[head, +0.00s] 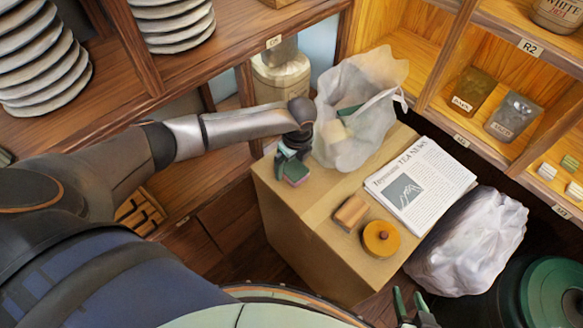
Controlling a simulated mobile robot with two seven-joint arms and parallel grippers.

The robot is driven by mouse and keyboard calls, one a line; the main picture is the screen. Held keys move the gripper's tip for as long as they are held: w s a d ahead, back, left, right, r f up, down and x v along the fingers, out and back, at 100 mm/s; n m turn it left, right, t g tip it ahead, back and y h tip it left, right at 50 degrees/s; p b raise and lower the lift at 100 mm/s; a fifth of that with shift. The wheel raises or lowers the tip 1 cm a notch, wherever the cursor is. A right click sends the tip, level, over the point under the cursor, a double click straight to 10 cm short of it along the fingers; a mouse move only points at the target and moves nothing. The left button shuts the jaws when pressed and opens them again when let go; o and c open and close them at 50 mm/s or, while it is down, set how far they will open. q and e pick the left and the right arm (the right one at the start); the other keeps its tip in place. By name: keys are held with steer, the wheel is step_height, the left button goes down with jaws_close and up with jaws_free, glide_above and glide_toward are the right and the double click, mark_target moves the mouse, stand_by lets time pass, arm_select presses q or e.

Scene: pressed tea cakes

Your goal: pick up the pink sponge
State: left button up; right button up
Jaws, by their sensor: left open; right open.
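A small block with a green top and a pinkish side, seemingly the pink sponge (298,180), lies near the back left edge of the cardboard box (315,218). My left gripper (286,164) is open, pointing down right at the sponge and hiding part of it. I cannot tell whether the fingers touch it or are around it. My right gripper (408,298) is open and empty at the bottom edge, to the right of the box front, far from the sponge.
A white plastic bag (345,148) with items inside stands just right of my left gripper. A newspaper (432,200), a brown block (350,213) and a round orange lidded thing (381,238) lie on the box. A wrapped bundle (470,240) and shelves (470,135) are to the right.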

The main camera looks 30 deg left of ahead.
arm_select(q)
steer(key=shift+f, duration=0.25)
stand_by(0.4)
steer(key=c, duration=1.3)
